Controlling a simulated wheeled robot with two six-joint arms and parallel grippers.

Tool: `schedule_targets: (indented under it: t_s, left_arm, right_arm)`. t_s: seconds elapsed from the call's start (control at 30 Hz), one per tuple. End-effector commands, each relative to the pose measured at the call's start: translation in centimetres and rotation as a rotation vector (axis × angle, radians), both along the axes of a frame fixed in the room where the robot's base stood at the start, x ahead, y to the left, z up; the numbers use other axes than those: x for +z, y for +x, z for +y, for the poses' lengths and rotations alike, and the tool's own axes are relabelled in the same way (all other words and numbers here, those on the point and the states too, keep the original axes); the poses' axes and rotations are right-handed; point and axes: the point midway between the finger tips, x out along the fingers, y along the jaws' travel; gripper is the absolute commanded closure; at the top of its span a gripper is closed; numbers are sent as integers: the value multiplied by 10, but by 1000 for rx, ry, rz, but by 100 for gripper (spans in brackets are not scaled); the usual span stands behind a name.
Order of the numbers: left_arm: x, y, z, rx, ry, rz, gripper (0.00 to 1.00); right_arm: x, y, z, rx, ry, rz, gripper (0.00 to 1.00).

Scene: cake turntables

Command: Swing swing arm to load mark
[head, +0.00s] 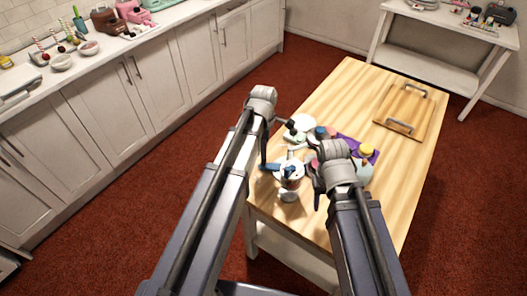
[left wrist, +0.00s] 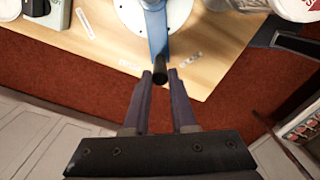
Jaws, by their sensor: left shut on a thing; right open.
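The blue swing arm (left wrist: 156,30) reaches out over the edge of a round white base (left wrist: 127,14) and ends in a dark knob (left wrist: 160,72). My left gripper (left wrist: 160,82) is shut on this knob, with one finger on each side. In the head view my left gripper (head: 265,165) is at the table's left edge, beside the blue arm (head: 272,167). Pale labels lie on the wood around the base: one at left (left wrist: 129,67), one at right (left wrist: 190,60), one further up left (left wrist: 85,22). Their lettering is too small to read surely. My right gripper (head: 318,188) is open above the table.
The wooden table (head: 335,85) holds a cluster of small items near my grippers, including a purple mat (head: 352,147) and a yellow piece (head: 367,149). A wooden board with handles (head: 403,108) lies further back. A counter (head: 100,60) runs along the left wall.

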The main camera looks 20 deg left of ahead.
Motion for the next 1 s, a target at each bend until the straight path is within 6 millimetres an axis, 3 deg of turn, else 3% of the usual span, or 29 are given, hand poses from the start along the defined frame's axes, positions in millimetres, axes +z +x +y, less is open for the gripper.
schedule_targets:
  t_s: [0.17, 0.63, 1.0]
  left_arm:
    - [0, 13, 1, -1, -3, -1, 100]
    - [0, 16, 1, -1, -3, 0, 100]
    - [0, 39, -3, -2, -3, 0, 100]
  right_arm:
    - [0, 0, 0, 0, 0, 0, 50]
    - [0, 0, 0, 0, 0, 0, 50]
    - [0, 0, 0, 0, 0, 0, 50]
